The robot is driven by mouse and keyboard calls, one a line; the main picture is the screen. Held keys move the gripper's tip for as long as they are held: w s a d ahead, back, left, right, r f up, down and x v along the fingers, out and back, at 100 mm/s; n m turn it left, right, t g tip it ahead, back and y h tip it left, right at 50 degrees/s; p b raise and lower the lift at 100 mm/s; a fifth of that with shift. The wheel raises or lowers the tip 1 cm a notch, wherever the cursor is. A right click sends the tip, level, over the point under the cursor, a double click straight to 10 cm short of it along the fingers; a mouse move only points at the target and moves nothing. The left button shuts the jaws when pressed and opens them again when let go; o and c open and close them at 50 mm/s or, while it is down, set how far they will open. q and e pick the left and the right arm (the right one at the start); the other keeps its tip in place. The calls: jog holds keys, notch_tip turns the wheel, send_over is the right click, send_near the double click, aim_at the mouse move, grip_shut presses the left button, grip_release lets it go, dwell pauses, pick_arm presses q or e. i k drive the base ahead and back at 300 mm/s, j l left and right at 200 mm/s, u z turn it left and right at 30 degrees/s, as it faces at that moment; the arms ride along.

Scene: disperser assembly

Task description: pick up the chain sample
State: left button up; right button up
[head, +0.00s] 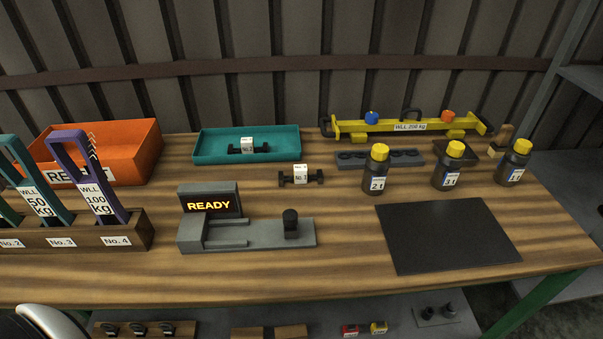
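A small dark piece with thick ends and a white tag (300,174), its lettering looking like "No." and a digit, lies on the wooden table in front of the teal tray. It looks like a chain sample. A similar dark piece with a white tag (247,146) lies inside the teal tray (213,156). I cannot tell from the picture which one the task means. Neither of my grippers is in view, and nothing touches either piece.
A bench device reading "READY" (210,204) stands in front of the tagged piece. An orange bin (134,150) and a rack of tagged tools (70,237) are left. Yellow-capped bottles (376,172), a yellow beam (408,126) and a black mat (445,236) are right.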

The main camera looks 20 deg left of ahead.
aim_at(300, 176)
jog(key=k+j+u, duration=0.15)
jog(key=u, duration=0.35)
jog(key=k+j+u, duration=0.1)
jog(key=j+u, duration=0.2)
jog(key=u, duration=0.15)
